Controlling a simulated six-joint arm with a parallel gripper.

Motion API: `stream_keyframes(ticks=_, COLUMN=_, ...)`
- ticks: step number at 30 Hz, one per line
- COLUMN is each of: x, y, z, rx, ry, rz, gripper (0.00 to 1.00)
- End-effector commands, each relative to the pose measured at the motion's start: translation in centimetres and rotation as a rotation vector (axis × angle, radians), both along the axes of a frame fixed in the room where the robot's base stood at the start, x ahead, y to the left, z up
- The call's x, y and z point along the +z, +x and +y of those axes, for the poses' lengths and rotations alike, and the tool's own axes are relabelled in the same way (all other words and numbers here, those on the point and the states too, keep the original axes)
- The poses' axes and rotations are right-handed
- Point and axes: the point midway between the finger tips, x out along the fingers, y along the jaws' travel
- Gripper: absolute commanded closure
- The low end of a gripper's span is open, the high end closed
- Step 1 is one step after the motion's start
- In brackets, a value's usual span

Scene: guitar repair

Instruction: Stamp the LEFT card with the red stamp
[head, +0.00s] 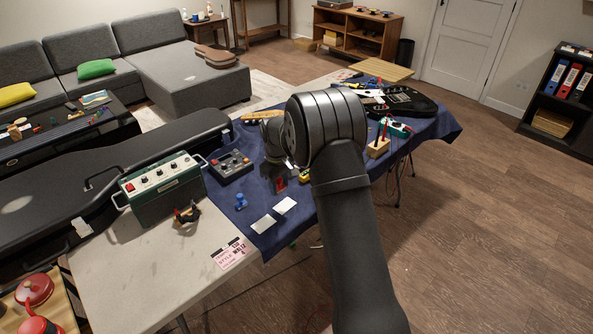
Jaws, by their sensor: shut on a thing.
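Two small white cards lie on the blue cloth near its front edge. The left card (264,224) is nearer the front, and the right card (285,206) lies just beyond it to the right. A red stamp (281,186) shows beneath my gripper (278,174), beyond the cards. My gripper is shut on the red stamp, but the fingers are small, dark and partly hidden by my wrist. I cannot tell how high the stamp is above the cloth. Both cards look blank.
A blue stamp (241,202) stands left of the cards. A printed ticket (231,253) lies on the bare tabletop. A wooden block with tools (378,147) is right of my arm.

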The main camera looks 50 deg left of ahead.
Motion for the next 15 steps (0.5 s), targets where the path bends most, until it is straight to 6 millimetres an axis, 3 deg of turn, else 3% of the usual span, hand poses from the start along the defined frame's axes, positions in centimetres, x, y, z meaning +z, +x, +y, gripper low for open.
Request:
stream_keyframes(ticks=1, x=-0.4, y=-2.1, z=-0.1, rx=0.006, ry=-0.003, rz=0.003, gripper=0.75)
stream_keyframes(ticks=6, x=-1.4, y=-6.6, z=-0.7, rx=0.003, ry=-0.002, rz=0.006, gripper=0.75)
stream_keyframes(ticks=10, x=-1.8, y=-8.2, z=-1.1, rx=0.001, ry=-0.001, rz=0.007, gripper=0.75)
stream_keyframes(ticks=15, x=-2.4, y=-8.4, z=-1.1, rx=-0.002, ry=-0.001, rz=0.008, gripper=0.75)
